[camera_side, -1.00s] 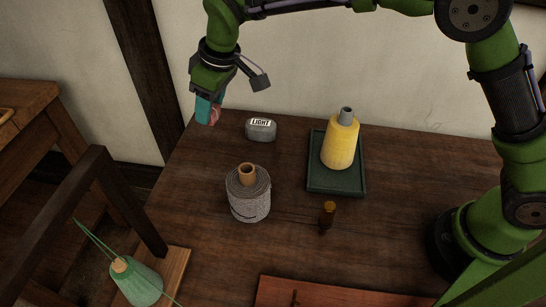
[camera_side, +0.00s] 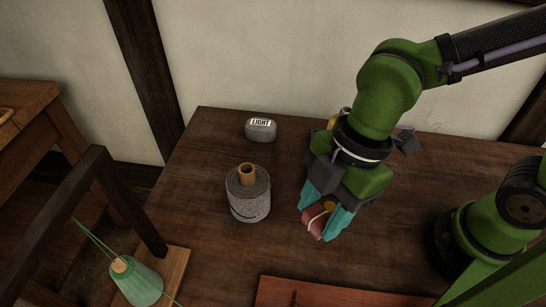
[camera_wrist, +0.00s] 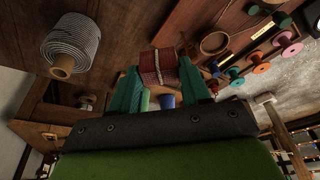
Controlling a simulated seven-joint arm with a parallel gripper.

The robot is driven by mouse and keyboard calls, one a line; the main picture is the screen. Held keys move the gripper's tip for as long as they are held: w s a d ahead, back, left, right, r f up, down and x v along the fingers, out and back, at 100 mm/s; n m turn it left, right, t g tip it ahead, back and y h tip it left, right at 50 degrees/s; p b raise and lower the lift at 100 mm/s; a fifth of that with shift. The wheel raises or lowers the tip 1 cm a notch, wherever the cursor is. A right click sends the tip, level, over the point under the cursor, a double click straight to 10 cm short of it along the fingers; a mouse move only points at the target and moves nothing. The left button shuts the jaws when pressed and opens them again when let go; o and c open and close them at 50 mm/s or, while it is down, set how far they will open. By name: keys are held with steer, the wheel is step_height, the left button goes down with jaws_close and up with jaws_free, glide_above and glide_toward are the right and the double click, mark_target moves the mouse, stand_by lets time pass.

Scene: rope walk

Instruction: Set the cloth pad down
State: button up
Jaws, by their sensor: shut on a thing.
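My gripper (camera_side: 324,210) is low over the right-middle of the table in the side view, its teal fingers pointing down. It is shut on the cloth pad (camera_side: 313,225), a small red bundle with a pale band. The pad (camera_wrist: 158,66) also shows between the fingertips in the wrist view. Whether the pad touches the table, I cannot tell.
A grey cord roll (camera_side: 248,195) stands left of my gripper, and a grey weight marked LIGHT (camera_side: 261,129) lies behind it. My arm hides most of the yellow cone and green tray. A reddish board (camera_side: 340,293) lies at the front. Coloured spools (camera_wrist: 262,68) show in the wrist view.

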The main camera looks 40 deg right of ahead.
steer(key=shift+n, duration=0.3)
steer(key=f, duration=0.3)
steer(key=s+f, duration=0.1)
steer(key=f, duration=0.3)
steer(key=d+f, duration=0.1)
steer(key=f, duration=0.2)
steer(key=shift+s+f, duration=0.25)
steer(key=shift+s, duration=0.15)
steer(key=shift+w+a+f, duration=0.1)
steer(key=shift+a+f, duration=0.05)
steer(key=shift+a, duration=0.05)
steer(key=w+a, duration=0.2)
steer(key=a, duration=0.2)
steer(key=w+a+f, duration=0.1)
steer(key=w+a, duration=0.2)
steer(key=a, duration=0.1)
steer(key=w+a, duration=0.3)
steer(key=a, duration=0.2)
steer(key=shift+f, duration=0.25)
steer(key=shift+w+a+f, duration=0.1)
steer(key=shift+a+f, duration=0.1)
steer(key=shift+f, duration=1.6)
